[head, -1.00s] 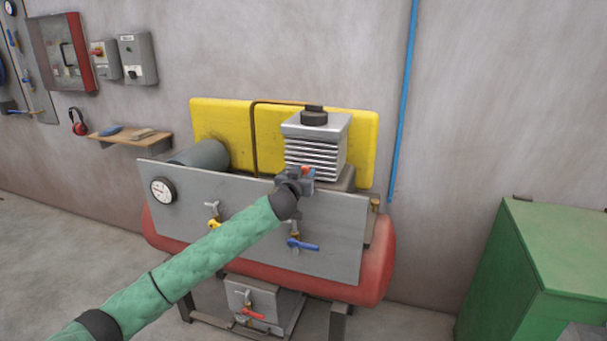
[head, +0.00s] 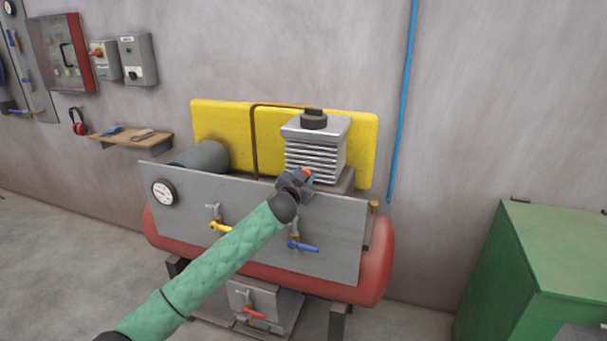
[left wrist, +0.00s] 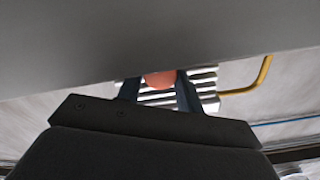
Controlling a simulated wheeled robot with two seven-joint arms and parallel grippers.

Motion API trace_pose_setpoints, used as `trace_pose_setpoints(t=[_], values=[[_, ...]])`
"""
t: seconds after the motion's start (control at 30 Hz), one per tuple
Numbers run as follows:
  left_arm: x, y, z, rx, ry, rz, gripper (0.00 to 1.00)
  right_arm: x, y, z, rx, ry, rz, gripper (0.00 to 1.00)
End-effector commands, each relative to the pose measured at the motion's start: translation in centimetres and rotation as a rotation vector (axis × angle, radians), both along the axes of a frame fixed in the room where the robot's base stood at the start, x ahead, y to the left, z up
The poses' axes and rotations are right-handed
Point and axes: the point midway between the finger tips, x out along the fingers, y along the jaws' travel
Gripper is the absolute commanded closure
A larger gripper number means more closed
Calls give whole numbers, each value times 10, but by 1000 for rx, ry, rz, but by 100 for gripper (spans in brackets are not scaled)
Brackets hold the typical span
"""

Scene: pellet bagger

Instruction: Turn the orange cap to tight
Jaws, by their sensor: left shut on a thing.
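The orange cap (head: 307,172) shows as a small orange patch at the top edge of the grey panel, in front of the finned block. My left gripper (head: 304,176) is shut on it, one finger at each side. In the left wrist view the orange cap (left wrist: 160,78) sits between the two fingers of my left gripper (left wrist: 160,86), partly hidden by a grey surface above. The cap's lower part and its seat are hidden. My right gripper is not in view.
The grey panel (head: 255,240) carries a gauge (head: 163,192), a yellow-handled valve (head: 220,226) and a blue-handled valve (head: 303,246) below my gripper. The finned block (head: 314,155) stands close behind. A green cabinet (head: 560,250) stands at the right.

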Motion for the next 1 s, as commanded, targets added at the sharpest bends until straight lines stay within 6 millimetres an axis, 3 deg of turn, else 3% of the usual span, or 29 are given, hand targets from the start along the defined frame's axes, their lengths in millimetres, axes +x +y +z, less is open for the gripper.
trace_pose_setpoints(t=[0.17, 0.9, 0.93, 1.0], values=[[0, 0, 2, 96, -32, 1, 87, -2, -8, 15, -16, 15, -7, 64], [0, -1, 1, 189, -63, 0, 87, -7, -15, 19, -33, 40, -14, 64], [0, -1, 1, 189, -63, 0, 60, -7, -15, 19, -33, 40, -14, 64], [0, -1, 1, 189, -63, 0, 46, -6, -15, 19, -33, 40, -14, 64]])
